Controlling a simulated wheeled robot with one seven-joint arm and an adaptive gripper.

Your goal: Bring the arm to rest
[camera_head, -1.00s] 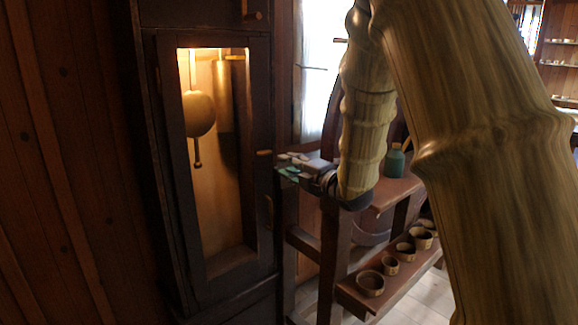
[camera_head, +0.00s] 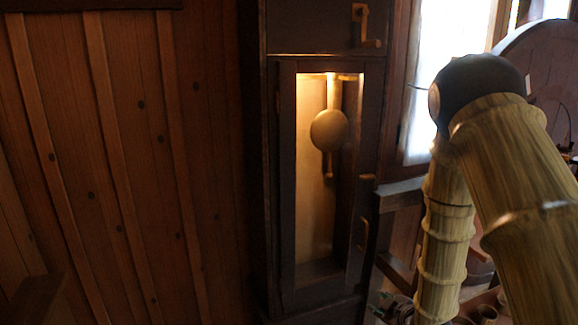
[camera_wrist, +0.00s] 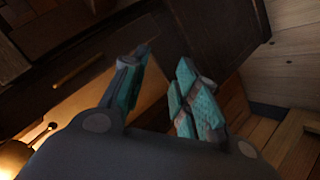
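My arm (camera_head: 520,170) stands at the right of the head view, bent at a dark round joint, with its forearm hanging down. My gripper (camera_wrist: 163,70) shows in the wrist view with its two teal-padded fingers apart and nothing between them. In the head view only a small part of the gripper shows at the bottom edge, beside the forearm's lower end. The gripper is low, to the right of the clock case and apart from it in the picture.
A tall dark clock case (camera_head: 282,180) with a lit window and a round pendulum bob (camera_head: 329,130) stands left of my arm. A plank wall (camera_head: 120,170) fills the left. Small cups (camera_head: 487,313) sit low behind the forearm. A bright window (camera_head: 450,60) is behind.

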